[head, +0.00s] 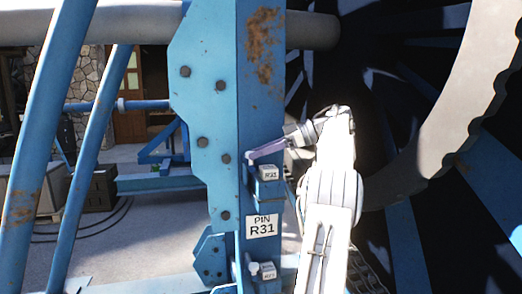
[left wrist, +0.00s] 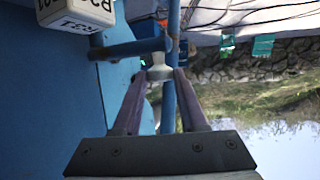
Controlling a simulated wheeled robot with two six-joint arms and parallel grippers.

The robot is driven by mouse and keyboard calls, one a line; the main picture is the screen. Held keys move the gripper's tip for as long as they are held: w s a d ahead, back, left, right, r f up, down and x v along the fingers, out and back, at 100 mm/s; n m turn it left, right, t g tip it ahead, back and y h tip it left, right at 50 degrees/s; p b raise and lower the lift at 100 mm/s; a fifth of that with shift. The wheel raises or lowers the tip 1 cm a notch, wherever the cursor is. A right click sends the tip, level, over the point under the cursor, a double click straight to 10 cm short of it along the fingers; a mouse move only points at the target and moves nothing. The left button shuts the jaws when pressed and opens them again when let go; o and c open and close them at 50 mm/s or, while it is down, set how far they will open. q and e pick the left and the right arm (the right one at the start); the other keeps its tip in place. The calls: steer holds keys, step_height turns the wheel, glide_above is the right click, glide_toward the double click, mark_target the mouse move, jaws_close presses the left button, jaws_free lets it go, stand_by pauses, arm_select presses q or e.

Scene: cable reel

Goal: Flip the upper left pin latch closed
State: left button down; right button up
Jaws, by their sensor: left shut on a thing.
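The upper pin latch (head: 269,173) is on the blue post, with a white R31 tag block on it. In the left wrist view its tag block (left wrist: 76,12) shows upside down at the top left. My left gripper (head: 251,156) is at the latch's upper left side. In the left wrist view the two purple fingers of my left gripper (left wrist: 161,76) are closed around a pale knob (left wrist: 160,71) beside a blue bar. The fingers hide the knob in the head view. My right gripper is not in view.
A lower pin latch (head: 267,270) with a pale knob sits further down the post. The large blue post (head: 261,80) and bolted plate stand left of my arm. The dark reel with a grey rim (head: 440,120) fills the right.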

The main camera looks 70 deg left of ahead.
arm_select(q)
steer(key=shift+w, duration=0.3)
steer(key=shift+c, duration=2.3)
jaws_free()
steer(key=shift+w, duration=0.1)
steer(key=p+v, duration=0.8)
steer(key=v, duration=0.2)
steer(key=shift+d, duration=0.3)
steer(key=shift+w, duration=0.1)
